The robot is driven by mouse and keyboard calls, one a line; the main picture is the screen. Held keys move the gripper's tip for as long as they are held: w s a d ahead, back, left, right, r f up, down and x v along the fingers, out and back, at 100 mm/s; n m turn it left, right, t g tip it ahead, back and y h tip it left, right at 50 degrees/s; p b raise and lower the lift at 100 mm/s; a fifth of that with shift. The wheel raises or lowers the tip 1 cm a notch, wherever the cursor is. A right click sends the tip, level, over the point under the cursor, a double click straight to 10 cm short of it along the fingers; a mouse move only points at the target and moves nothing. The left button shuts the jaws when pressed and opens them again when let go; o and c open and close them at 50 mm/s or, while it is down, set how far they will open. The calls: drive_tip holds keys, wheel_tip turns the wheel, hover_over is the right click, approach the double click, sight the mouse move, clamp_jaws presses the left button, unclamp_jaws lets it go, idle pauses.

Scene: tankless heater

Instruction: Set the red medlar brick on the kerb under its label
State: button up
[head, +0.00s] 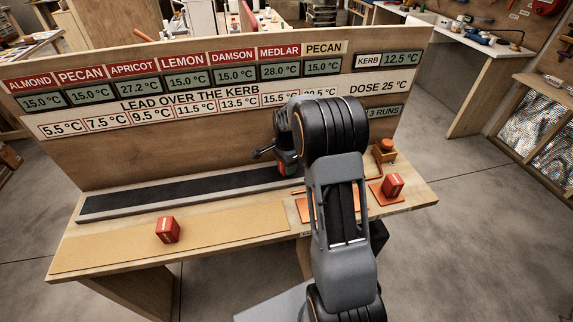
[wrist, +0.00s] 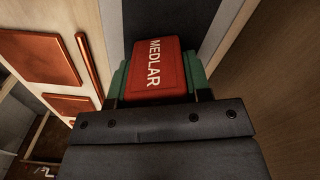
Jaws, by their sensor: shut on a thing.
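The red medlar brick (wrist: 157,68), lettered MEDLAR in white, is between the green pads of my gripper (wrist: 158,76) in the wrist view. My gripper is shut on it. In the head view my arm hides most of the gripper, and a little red of the brick (head: 287,169) shows near the kerb's right end. The kerb (head: 180,195) is a long dark-topped strip along the board's foot; part of it (wrist: 165,18) shows beyond the brick in the wrist view. I cannot tell whether brick and kerb touch. The red MEDLAR label (head: 279,51) reads 28.0 °C below it.
One red brick (head: 168,230) sits on the tan mat (head: 225,222). Another (head: 392,186) sits on a copper plate (head: 379,197) at the right. An orange button (head: 385,146) stands behind it. The upright board (head: 110,155) rises behind the kerb, whose left part is bare.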

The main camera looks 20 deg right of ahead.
drive_tip(key=o, duration=1.2)
drive_tip(key=shift+c, duration=0.2)
wheel_tip(320, 180, up, 14)
drive_tip(key=shift+f, duration=0.15)
